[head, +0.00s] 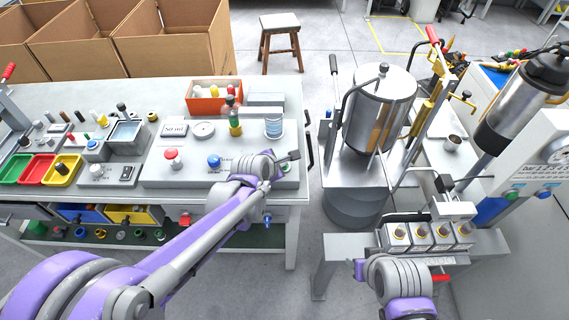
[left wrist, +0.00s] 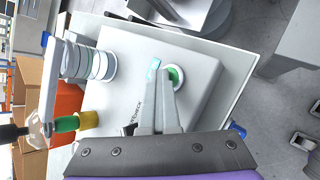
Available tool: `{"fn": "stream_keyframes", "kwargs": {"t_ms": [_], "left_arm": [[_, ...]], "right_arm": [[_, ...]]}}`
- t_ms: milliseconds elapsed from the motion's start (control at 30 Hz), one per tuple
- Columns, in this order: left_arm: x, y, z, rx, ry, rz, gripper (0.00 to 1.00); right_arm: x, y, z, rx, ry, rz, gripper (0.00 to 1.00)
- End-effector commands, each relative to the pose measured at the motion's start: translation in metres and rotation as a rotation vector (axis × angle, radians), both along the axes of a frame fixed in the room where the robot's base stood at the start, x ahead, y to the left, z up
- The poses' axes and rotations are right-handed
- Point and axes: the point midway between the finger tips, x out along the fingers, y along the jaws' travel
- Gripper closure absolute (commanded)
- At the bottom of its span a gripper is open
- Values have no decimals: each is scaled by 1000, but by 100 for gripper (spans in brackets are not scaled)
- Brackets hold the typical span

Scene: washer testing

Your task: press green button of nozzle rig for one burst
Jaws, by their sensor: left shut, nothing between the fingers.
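The nozzle rig is a light grey panel box (head: 200,179) on the bench, with a red button (head: 171,158) and a blue button (head: 213,161). Its green button (left wrist: 174,75), in a pale ring, shows in the left wrist view beside the fingertips. In the head view I cannot make out the green button near my gripper. My left gripper (head: 291,156) is shut and empty, over the right end of the panel. In the left wrist view its fingers (left wrist: 158,78) partly overlap the button's ring; I cannot tell whether they touch it. My right gripper's fingers are not visible.
An orange bin (head: 205,104) is farther back. A steel tank (head: 379,105) stands right of the bench, across a gap.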

Motion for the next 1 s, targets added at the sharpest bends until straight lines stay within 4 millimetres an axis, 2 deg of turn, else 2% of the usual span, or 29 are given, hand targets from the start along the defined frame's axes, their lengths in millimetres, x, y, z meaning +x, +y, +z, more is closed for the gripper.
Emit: {"fn": "stream_keyframes", "kwargs": {"t_ms": [433,1000], "left_arm": [[0,1,8,1,0,1,100],[1,0,63,0,-2,1,100]], "right_arm": [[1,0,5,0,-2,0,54],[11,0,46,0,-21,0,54]]}}
